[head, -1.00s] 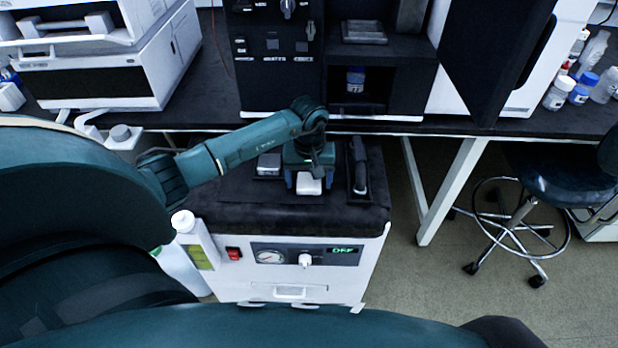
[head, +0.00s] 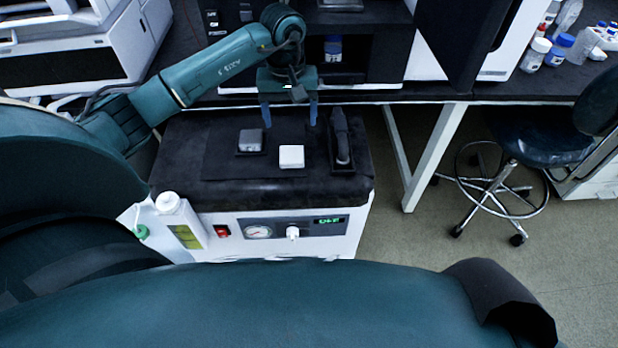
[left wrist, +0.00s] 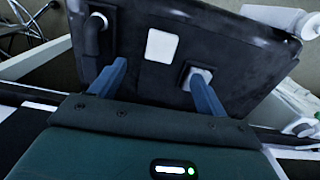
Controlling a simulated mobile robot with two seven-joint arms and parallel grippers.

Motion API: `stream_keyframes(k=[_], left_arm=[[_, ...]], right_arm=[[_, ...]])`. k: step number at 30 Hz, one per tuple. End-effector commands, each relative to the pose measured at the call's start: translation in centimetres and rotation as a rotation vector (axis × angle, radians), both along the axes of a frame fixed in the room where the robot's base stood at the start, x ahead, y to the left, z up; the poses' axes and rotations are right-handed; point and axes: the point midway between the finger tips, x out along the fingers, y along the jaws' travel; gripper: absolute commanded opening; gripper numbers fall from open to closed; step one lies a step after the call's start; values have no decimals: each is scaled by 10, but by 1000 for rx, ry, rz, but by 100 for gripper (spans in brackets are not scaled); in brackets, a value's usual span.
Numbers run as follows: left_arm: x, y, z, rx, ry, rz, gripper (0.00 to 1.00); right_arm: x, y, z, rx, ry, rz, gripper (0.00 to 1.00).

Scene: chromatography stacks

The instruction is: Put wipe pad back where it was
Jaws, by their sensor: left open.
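The white wipe pad (head: 291,156) lies flat on the black top of the cart (head: 225,188), between a grey block and a dark handled tool. It also shows in the left wrist view (left wrist: 162,45). My left gripper (head: 290,117) is open and empty, with its blue fingers pointing down. It is above and behind the pad, apart from it. In the left wrist view its fingers (left wrist: 158,68) are spread with nothing between them. My right gripper is not in view.
A grey block (head: 250,141) sits in a small dark holder left of the pad. A dark handled tool (head: 341,138) stands in a tray to the right. A white bottle (head: 180,218) is at the cart's left side. The bench (head: 480,90) runs behind, and a stool (head: 530,145) stands right.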

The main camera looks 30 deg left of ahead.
Motion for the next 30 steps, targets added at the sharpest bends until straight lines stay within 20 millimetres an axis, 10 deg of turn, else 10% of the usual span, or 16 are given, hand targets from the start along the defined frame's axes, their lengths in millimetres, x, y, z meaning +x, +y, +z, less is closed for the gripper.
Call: stream_keyframes(k=[4, 7, 12, 18, 19, 24, 30], left_arm=[[-17, -58, -25, -215, 27, 58, 75], [-47, -139, -39, -547, 122, 209, 75], [-100, -263, 12, -1251, 629, 798, 75], [-91, -252, 58, -1687, 1696, 1723, 75], [-88, -241, 53, 1684, -1880, -1851, 75], [-108, -187, -23, 684, -1536, -1252, 75], [-167, -173, -91, 129, -1188, -782, 75]], right_arm=[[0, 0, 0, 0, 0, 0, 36], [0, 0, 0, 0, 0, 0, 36], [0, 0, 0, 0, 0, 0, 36], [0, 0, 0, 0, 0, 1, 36], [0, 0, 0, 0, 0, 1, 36], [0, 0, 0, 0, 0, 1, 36], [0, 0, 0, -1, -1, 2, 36]])
